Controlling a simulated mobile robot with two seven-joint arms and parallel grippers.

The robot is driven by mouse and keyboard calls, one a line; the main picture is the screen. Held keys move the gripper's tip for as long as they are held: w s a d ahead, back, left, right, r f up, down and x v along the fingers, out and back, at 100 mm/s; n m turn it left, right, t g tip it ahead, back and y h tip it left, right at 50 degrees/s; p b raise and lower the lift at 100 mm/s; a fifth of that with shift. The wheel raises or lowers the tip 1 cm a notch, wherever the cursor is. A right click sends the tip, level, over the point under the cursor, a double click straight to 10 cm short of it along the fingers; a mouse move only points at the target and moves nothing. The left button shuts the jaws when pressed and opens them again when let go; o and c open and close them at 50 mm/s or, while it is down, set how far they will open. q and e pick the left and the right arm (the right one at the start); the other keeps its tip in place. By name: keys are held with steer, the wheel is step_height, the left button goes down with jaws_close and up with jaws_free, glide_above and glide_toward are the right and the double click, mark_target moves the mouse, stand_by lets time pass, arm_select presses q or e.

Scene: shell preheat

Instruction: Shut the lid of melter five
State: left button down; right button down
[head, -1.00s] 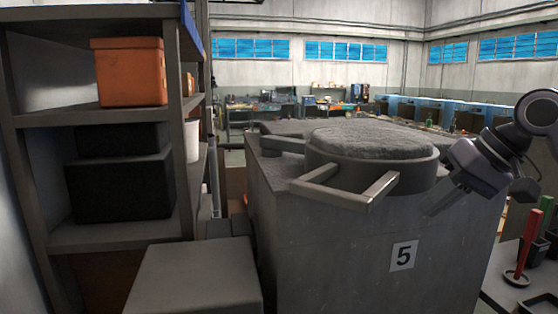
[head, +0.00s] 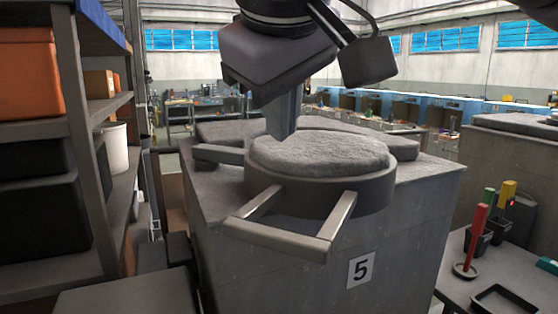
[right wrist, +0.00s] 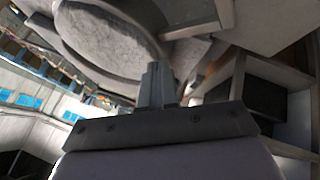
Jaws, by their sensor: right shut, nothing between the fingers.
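Melter five (head: 320,265) is a grey block with a "5" plate on its front. Its lid (head: 375,193) is a thick round disc with a rough grey top and a square bar handle (head: 275,238) toward me. A bar at the left runs back from it, and rough grey slabs lie behind. I cannot tell how far the lid covers the opening. My right gripper (head: 283,132) points down, shut and empty, at the lid's far left edge; contact is unclear. In the right wrist view its fingers (right wrist: 158,75) are together beside the lid (right wrist: 105,40). My left gripper is not in view.
A shelf (head: 95,120) with an orange bin (head: 28,75) and dark boxes stands close on the left. A low grey box (head: 130,300) is in front of it. A side table (head: 450,285) with coloured tools (head: 476,235) and a tray is at the right.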

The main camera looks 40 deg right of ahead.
mark_target(282, 184)
steer(key=x, duration=1)
steer(key=shift+a, duration=0.1)
steer(key=shift+d, duration=0.2)
